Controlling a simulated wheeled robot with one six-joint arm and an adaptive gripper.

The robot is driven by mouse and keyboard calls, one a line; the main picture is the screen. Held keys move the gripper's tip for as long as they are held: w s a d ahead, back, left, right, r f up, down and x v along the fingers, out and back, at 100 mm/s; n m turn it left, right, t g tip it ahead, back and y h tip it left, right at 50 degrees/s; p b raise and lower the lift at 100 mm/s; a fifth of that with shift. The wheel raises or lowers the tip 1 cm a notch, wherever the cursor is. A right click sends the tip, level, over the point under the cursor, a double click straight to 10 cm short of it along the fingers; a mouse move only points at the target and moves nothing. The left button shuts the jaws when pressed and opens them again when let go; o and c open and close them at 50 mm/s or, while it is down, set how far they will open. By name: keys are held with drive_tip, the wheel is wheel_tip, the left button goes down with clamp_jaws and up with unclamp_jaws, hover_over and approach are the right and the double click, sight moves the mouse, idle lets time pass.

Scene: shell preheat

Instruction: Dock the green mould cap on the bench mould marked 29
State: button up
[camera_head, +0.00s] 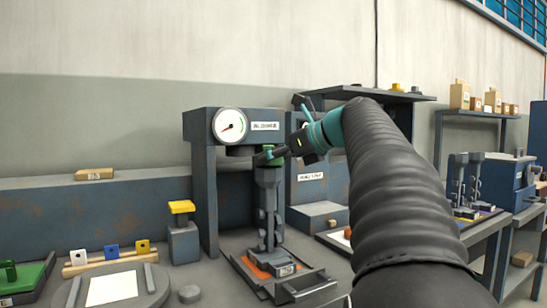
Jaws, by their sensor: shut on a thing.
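The green mould cap (268,149) shows partly between the fingers of my gripper (271,156), near the top of a tall grey mould (268,205). My gripper is shut on the cap and reaches in from the right, below the press head. The mould stands upright on an orange-topped base plate, with a small white label (287,270) low on its front. I cannot read the number on that label. The cap appears directly over the mould's top; the fingers hide part of it, so I cannot tell whether the two touch.
A press frame with a round gauge (230,126) stands around the mould. A yellow-topped block (181,207), a wooden rack (105,258) and a round plate (112,289) lie to the left. My arm hides much of the right. More moulds (466,185) stand on the far-right bench.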

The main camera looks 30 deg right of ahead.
drive_tip(key=shift+f, duration=0.35)
drive_tip(key=o, duration=0.9)
drive_tip(key=shift+p+v, duration=0.85)
drive_tip(key=shift+v, duration=4.65)
